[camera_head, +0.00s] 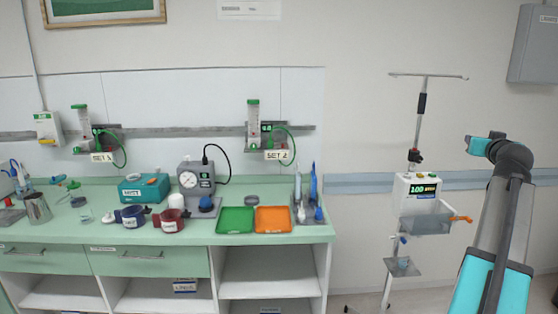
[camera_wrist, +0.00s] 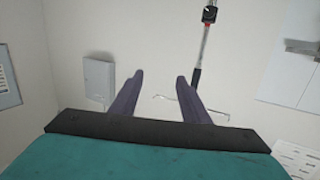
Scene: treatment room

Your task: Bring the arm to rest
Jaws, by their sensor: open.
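My arm (camera_head: 500,220) rises at the right of the head view, raised in front of the bare wall and clear of the counter. Its end is bent over near the top and points left; the fingers cannot be made out there. In the wrist view my gripper (camera_wrist: 160,90) shows two dark fingers spread apart with nothing between them. It is open and empty. Beyond the fingers are the wall and part of the stand with its hook bar.
An infusion stand (camera_head: 422,105) with a pump (camera_head: 418,188) stands just left of my arm. A grey wall box (camera_head: 533,45) hangs at upper right. The green counter (camera_head: 130,237) at left holds a gauge unit (camera_head: 197,180), a green tray (camera_head: 235,220) and an orange tray (camera_head: 272,220).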

